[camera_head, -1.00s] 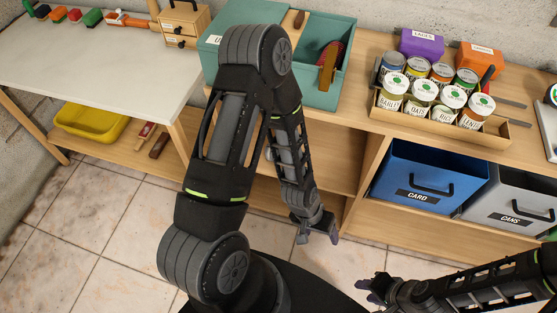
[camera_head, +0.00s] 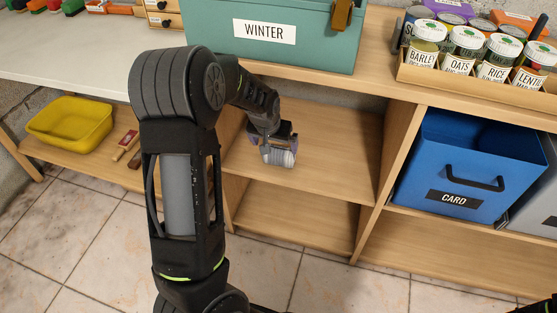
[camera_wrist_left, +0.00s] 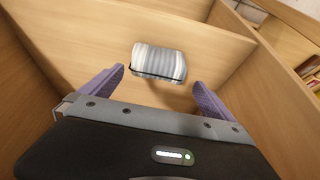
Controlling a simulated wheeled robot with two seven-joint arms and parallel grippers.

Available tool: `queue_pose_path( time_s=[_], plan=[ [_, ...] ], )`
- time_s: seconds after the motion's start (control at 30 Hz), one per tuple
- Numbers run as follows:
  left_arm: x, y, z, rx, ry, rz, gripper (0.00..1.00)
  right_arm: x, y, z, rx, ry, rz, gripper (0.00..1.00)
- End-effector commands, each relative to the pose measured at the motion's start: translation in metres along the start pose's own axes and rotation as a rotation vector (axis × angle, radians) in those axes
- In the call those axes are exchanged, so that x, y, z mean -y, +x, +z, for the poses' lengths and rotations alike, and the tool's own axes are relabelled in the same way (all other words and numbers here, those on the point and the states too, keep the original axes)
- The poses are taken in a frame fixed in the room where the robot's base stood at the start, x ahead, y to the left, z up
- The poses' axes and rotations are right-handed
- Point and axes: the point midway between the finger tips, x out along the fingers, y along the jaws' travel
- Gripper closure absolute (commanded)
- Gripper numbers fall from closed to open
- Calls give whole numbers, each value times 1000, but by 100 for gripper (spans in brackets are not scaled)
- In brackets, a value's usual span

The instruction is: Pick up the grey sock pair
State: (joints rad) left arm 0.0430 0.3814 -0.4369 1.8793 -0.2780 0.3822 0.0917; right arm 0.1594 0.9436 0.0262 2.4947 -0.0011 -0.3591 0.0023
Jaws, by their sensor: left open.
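The grey sock pair (camera_head: 280,158) is a pale, striped roll on the upper shelf of the open compartment below the counter. It also shows in the wrist view (camera_wrist_left: 158,60), with a dark line along its near edge. My left gripper (camera_head: 277,147) reaches into the compartment from above. Its purple fingers are open, one on each side of the sock pair in the picture. In the wrist view the roll is just beyond the fingertips (camera_wrist_left: 159,78), with gaps on both sides, and is not gripped.
A teal box labelled WINTER (camera_head: 290,42) stands on the counter above the compartment. A wooden divider (camera_head: 395,150) bounds the compartment on the right, with a blue CARD bin (camera_head: 440,150) beyond. A yellow tub (camera_head: 70,124) sits on a low shelf at left. The shelf around the socks is clear.

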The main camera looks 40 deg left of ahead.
Motion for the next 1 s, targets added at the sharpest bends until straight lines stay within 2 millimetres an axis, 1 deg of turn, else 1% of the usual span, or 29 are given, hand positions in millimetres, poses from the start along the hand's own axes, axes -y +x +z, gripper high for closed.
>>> queue_pose_path(
  time_s=[0.17,0.33,0.43,0.77,0.87,1.0],
  plan=[
    [0,2,0,1,0,1,0,0,0,0,0,0,0,64],
    [0,20,1,2,-1,0,0,-3,6,-1,-3,2,2,64],
    [-1,27,1,2,0,1,0,-4,7,-2,-5,3,3,64],
    [-2,29,1,1,0,1,0,-5,7,-2,-6,4,3,64],
    [-2,39,1,1,0,1,0,-7,12,-3,-8,5,4,64],
    [-4,61,1,2,0,1,0,-12,20,-6,-13,8,7,64]
  ],
)
